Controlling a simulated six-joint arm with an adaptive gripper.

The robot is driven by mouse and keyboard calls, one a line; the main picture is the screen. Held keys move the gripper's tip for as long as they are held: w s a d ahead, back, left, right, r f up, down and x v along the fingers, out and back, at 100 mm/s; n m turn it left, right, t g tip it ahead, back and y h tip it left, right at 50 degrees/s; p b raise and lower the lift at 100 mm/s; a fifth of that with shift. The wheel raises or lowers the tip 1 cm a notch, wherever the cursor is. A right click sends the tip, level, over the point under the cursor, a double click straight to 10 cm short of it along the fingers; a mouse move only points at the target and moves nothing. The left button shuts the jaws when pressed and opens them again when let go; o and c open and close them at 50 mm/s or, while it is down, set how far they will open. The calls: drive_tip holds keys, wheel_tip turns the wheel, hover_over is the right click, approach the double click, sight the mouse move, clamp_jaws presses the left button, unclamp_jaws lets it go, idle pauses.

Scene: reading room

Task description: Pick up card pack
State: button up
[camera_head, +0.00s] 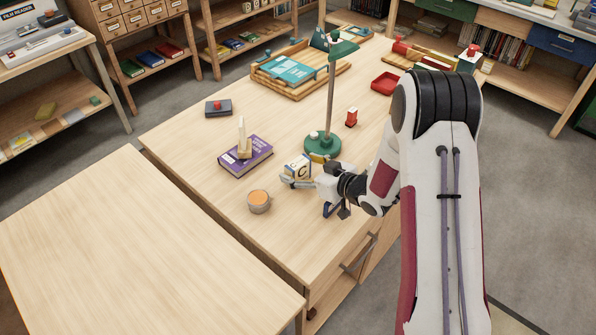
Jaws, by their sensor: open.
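I cannot tell for certain which item is the card pack. A small cream and yellow box-like item with a dark letter C (297,166) stands on the wooden table beside the green lamp base. My gripper (292,182) is low over the table, open, with its fingers at the near side of this item. Whether they touch it is too small to tell.
A green lamp (330,100) rises close behind my gripper. An orange-topped cup (259,201) stands front left. A purple book (245,157) bears a pale upright item. A dark box (218,108), wooden tray (300,92) and red tray (385,82) lie farther back. The front table (130,240) is bare.

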drive_tip(key=shift+x, duration=0.85)
drive_tip(key=shift+r, duration=0.1)
drive_tip(key=c, duration=1.2)
